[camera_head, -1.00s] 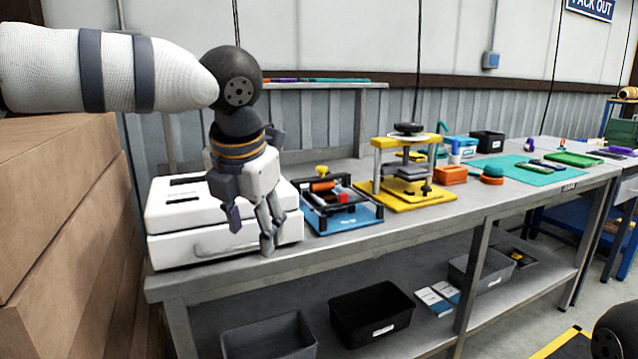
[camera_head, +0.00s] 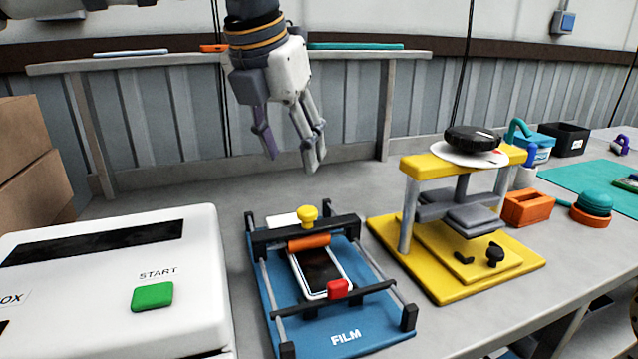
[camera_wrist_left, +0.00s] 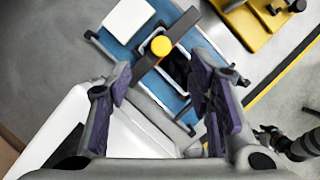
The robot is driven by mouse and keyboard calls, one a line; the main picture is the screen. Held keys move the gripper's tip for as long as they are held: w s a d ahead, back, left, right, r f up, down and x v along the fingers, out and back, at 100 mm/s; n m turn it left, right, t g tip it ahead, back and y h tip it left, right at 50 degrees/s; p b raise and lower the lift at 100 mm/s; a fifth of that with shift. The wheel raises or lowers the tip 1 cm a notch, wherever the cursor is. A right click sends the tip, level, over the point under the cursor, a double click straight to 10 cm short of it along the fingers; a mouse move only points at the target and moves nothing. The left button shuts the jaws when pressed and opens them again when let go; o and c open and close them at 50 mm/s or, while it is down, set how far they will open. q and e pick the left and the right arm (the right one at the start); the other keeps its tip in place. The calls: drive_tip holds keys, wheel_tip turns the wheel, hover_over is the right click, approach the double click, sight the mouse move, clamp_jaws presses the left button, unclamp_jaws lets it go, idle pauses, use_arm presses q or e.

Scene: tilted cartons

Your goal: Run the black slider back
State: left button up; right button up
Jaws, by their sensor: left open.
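The black slider (camera_head: 280,234) is a crossbar on two rails of a blue film jig (camera_head: 375,337), with a yellow knob (camera_head: 307,214) on top and an orange roller (camera_head: 309,242) on its front side. It stands toward the jig's far end. A phone-like device (camera_head: 318,268) lies on the jig in front of it. My left gripper (camera_head: 291,164) is open and empty, above and apart from the slider. In the left wrist view the slider (camera_wrist_left: 182,27) and knob (camera_wrist_left: 161,46) show beyond the two spread fingers (camera_wrist_left: 160,85).
A white box with a green START button (camera_head: 152,296) stands left of the jig. A yellow press (camera_head: 440,280) stands close on its right. A thin front bar with a red block (camera_head: 338,289) crosses the jig. A raised shelf (camera_head: 350,57) runs behind.

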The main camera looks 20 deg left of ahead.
sight(307, 210)
use_arm(q)
drive_tip(key=x, duration=0.7)
drive_tip(key=s+x, duration=0.1)
drive_tip(key=x, duration=0.3)
drive_tip(key=shift+d+f, duration=0.1)
drive_tip(key=shift+f, duration=0.2)
drive_tip(key=shift+w, duration=0.15)
clamp_jaws()
